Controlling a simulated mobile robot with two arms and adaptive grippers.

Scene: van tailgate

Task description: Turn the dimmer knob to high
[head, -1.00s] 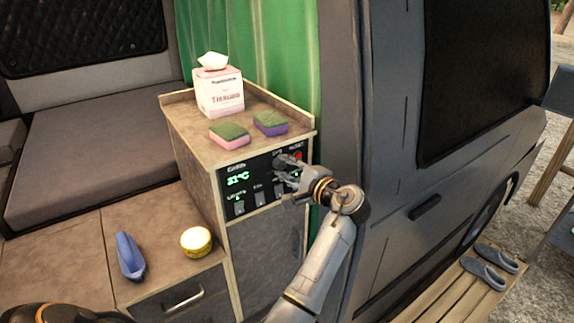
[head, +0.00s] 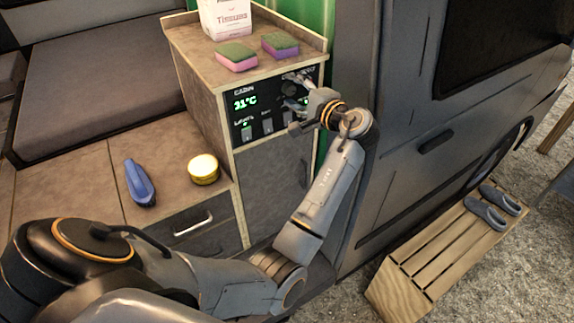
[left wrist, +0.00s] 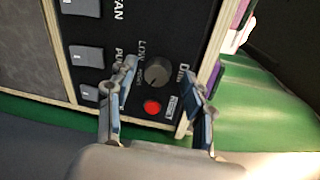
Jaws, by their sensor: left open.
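The dimmer knob (left wrist: 157,72) is a dark grey round knob on the black control panel (head: 242,86), with "LOW" printed beside it in the left wrist view. My left gripper (left wrist: 160,78) is open, one finger on either side of the knob. I cannot tell whether the fingers touch it. In the head view my left gripper (head: 292,92) is at the panel's right end and partly hides the knob there. The knob's pointer is too small to read. My right gripper is not in view.
A red button (left wrist: 152,107) is close beside the knob. Grey switches (left wrist: 87,56) line the panel. Sponges (head: 237,57) and a tissue box (head: 225,20) stand on the cabinet top.

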